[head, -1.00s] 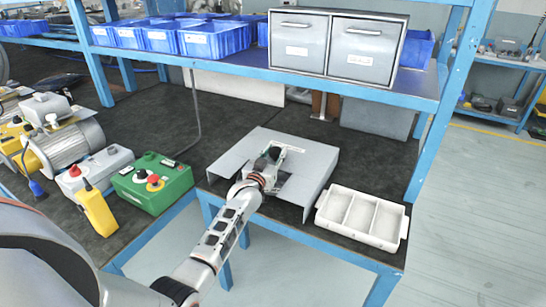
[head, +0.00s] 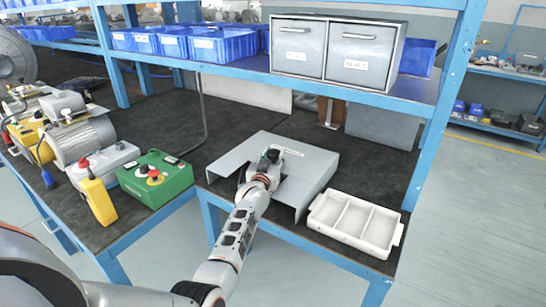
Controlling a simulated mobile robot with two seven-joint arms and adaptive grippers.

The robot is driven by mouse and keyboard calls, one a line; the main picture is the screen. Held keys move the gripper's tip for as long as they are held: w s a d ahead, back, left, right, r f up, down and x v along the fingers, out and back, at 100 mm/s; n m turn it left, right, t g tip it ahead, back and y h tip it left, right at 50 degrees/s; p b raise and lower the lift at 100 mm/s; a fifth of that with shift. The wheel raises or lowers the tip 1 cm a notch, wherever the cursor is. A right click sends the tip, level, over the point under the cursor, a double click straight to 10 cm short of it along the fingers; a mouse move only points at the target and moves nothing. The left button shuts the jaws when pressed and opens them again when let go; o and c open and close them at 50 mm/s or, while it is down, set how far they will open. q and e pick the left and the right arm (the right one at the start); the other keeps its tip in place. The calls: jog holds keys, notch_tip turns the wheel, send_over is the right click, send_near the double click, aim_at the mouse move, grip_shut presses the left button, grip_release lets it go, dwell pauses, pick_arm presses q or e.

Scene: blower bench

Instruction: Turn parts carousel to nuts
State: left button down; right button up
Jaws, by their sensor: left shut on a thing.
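A low grey sheet-metal housing (head: 312,172) stands on the dark bench top near its front edge, and a small label shows on its top. I take it to be the housing of the parts carousel; no turning tray or nuts show. My left gripper (head: 269,158) is at the cutout in the front of the housing, reaching in from the front. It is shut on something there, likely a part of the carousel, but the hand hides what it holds. My right gripper is not in view.
A white three-compartment tray (head: 395,258) sits right of the housing. A green control box (head: 176,192) with a red button and a motor (head: 84,138) stand left. A shelf with grey drawers (head: 366,84) and blue bins hangs above the bench.

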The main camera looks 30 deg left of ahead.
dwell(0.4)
pick_arm(q)
jog(key=c, duration=1.5)
grip_release()
jog(key=shift+o, duration=0.2)
jog(key=shift+r, duration=0.15)
notch_tip(320, 180, up, 10)
jog(key=shift+f, duration=0.1)
